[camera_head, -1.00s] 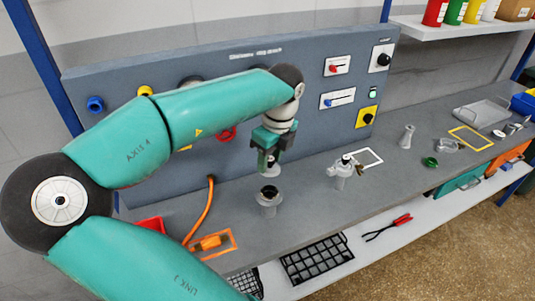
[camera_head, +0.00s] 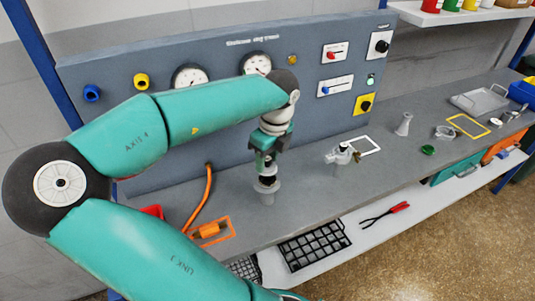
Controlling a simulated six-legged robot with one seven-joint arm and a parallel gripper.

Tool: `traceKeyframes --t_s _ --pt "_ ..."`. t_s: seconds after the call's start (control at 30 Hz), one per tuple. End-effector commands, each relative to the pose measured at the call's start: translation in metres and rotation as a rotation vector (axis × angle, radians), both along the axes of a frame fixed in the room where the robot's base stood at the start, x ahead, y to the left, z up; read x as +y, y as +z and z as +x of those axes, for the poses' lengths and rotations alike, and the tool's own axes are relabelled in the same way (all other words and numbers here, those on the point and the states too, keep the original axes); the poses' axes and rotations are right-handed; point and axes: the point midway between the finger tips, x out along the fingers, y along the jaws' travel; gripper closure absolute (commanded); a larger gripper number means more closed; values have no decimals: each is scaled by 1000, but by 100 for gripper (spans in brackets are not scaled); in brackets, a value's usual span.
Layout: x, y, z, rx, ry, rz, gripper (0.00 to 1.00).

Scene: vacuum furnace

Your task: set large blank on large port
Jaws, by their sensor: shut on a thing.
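My gripper (camera_head: 265,163) is shut on the large blank (camera_head: 266,181), a small grey piece below the fingers. The fingers and their angle hide part of it. The large port (camera_head: 267,196) is a short grey upright fitting with a dark mouth on the bench. The blank is right above the port's mouth and overlaps it in the picture. I cannot tell whether they touch.
A smaller grey fitting with a clamp (camera_head: 343,155) stands to the right, before a white frame mark (camera_head: 366,146). A grey cone (camera_head: 404,124) and a green ring (camera_head: 428,150) are further right. An orange hose (camera_head: 205,195) lies left. The gauge panel (camera_head: 220,100) rises behind.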

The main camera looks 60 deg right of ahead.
Motion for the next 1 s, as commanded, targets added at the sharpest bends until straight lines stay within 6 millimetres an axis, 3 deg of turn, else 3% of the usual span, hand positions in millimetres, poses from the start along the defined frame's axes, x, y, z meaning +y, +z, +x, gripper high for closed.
traceKeyframes --t_s 1.0 --pt "0 -40 0 -1 -1 -1 92"
